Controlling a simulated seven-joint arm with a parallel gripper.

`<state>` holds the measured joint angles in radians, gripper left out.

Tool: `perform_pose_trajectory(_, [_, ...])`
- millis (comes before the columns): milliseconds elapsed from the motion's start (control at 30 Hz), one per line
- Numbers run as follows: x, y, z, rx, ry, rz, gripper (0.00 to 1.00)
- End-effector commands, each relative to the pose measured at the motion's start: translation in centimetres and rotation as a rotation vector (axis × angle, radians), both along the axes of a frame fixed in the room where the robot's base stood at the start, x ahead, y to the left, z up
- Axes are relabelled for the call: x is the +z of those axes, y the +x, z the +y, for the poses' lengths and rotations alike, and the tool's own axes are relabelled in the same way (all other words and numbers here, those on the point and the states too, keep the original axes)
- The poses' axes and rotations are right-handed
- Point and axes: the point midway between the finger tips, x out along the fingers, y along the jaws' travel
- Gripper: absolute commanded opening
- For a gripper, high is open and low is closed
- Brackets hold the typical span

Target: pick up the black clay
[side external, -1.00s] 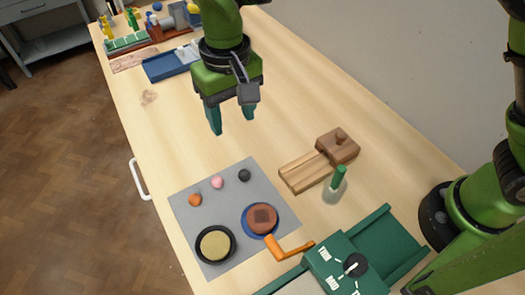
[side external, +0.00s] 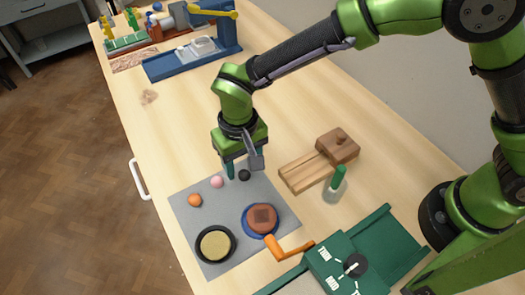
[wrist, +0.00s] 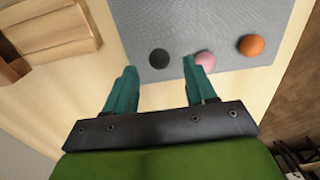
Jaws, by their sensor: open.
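The black clay (side external: 244,175) is a small dark ball near the far edge of the grey mat (side external: 190,226). In the wrist view the black clay (wrist: 159,58) lies ahead of the fingertips, between their lines. My gripper (side external: 242,172) is open and empty, low over the mat's far edge and close to the black clay. In the wrist view the gripper's (wrist: 158,72) right fingertip is close to the pink ball (wrist: 205,60). I cannot tell the exact height of the fingertips above the mat.
An orange ball (side external: 195,200), a black-rimmed dish (side external: 203,259) and a blue plate (side external: 246,226) with a brown disc share the mat.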

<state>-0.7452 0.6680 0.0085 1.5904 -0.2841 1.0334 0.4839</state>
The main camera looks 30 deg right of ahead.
Motion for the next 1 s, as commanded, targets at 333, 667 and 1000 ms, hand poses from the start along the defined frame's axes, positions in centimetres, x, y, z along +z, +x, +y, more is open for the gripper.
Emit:
perform_pose_trajectory(333, [-2.7, -0.1, -0.1, -0.001, 0.001, 0.000, 0.55])
perform_pose_trajectory(667, [-2.6, -0.1, -0.1, 0.000, 0.001, 0.000, 0.23])
perform_pose_trajectory(1000, [-2.6, -0.1, -0.1, 0.000, 0.001, -0.001, 0.00])
